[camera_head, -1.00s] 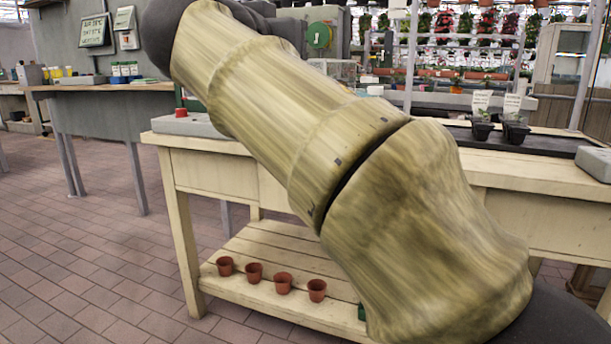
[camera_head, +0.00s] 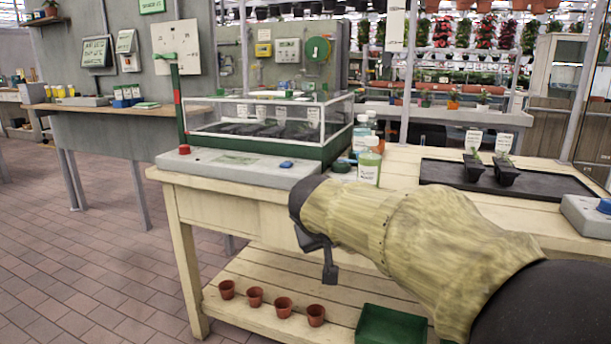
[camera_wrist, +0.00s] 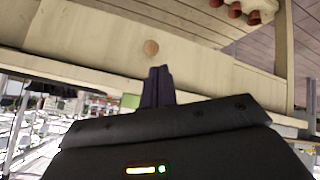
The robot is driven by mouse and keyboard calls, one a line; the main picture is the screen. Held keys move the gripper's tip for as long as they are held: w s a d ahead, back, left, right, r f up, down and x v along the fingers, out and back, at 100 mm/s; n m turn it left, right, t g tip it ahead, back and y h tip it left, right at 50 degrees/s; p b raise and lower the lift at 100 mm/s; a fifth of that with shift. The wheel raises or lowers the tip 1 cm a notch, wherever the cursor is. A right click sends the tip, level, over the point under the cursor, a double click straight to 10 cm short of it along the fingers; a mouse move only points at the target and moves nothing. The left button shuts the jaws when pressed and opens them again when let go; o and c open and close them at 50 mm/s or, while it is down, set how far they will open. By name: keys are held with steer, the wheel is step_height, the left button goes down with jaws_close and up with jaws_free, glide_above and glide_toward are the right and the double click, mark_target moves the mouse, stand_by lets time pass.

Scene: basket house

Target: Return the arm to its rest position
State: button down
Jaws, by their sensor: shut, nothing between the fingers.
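My gripper (camera_head: 329,262) hangs at the end of my arm in front of the wooden bench (camera_head: 240,205), below the level of its top. It is dark, points down, and holds nothing. In the wrist view my gripper (camera_wrist: 158,72) shows its two dark fingers together, with the pale bench front (camera_wrist: 110,35) beyond them. My arm (camera_head: 420,235), in a tan bamboo-patterned sleeve, reaches in from the lower right and covers part of the bench front.
On the bench stand a clear case (camera_head: 270,118), a green-labelled bottle (camera_head: 369,165) and a black tray (camera_head: 450,178) with two potted seedlings. A grey box (camera_head: 588,216) sits at the right. Several terracotta pots (camera_head: 283,306) and a green bin (camera_head: 390,325) are on the lower shelf. Floor at left is clear.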

steer(key=s+d+f+m+g+y+p, duration=0.1)
steer(key=s+d+f+g+p, duration=0.2)
steer(key=s+d+f+p, duration=0.5)
steer(key=s+d+f+m+g+y+p, duration=0.1)
steer(key=s+d+f+g+y+p, duration=0.15)
steer(key=s, duration=0.85)
step_height(320, 180, up, 37)
steer(key=a+p, duration=0.1)
steer(key=p, duration=3.7)
steer(key=shift+h, duration=0.35)
